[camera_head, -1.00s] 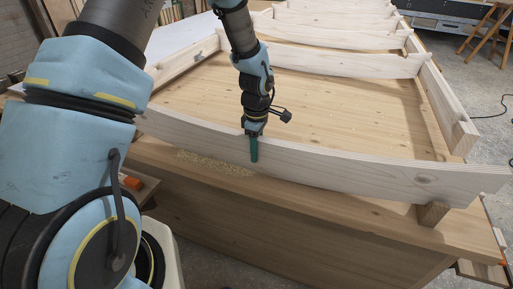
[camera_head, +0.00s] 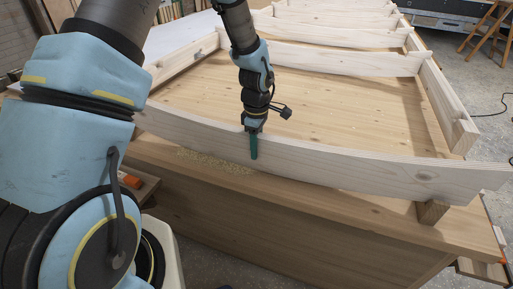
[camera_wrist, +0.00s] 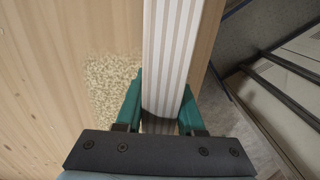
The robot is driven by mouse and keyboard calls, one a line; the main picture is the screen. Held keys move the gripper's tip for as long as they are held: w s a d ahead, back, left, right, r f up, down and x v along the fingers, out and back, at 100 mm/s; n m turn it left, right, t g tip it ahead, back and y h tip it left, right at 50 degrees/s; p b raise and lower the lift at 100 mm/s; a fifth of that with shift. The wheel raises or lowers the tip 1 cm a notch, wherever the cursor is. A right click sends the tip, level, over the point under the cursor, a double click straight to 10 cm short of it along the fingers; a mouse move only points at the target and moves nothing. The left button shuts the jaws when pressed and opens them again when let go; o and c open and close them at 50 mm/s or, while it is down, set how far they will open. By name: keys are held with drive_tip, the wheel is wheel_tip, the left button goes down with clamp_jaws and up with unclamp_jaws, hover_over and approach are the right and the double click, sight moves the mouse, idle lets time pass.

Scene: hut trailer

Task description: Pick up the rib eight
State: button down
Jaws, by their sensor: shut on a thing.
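The rib held at the front of the bench is a long, pale, curved plank (camera_head: 340,163), which I take to be rib eight. My gripper (camera_head: 253,146) comes down from above and is shut on it near the middle of its visible length. One teal finger shows on the near face; the other is hidden behind the plank. In the wrist view, the rib's striped laminated edge (camera_wrist: 170,60) runs between the two teal fingers (camera_wrist: 160,108). The rib's left end is hidden behind my arm. I cannot tell whether it touches the bench.
The wooden bench (camera_head: 330,225) has a patch of sawdust (camera_head: 215,162) beside the rib. A small wooden block (camera_head: 433,211) is under the rib's right end. Behind, several similar ribs (camera_head: 345,60) cross between side rails (camera_head: 445,105). A stool (camera_head: 490,35) stands at the far right.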

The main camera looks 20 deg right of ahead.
wheel_tip(320, 180, up, 10)
drive_tip(key=shift+f+b, duration=0.1)
drive_tip(key=shift+b, duration=0.7)
drive_tip(key=shift+w, duration=0.1)
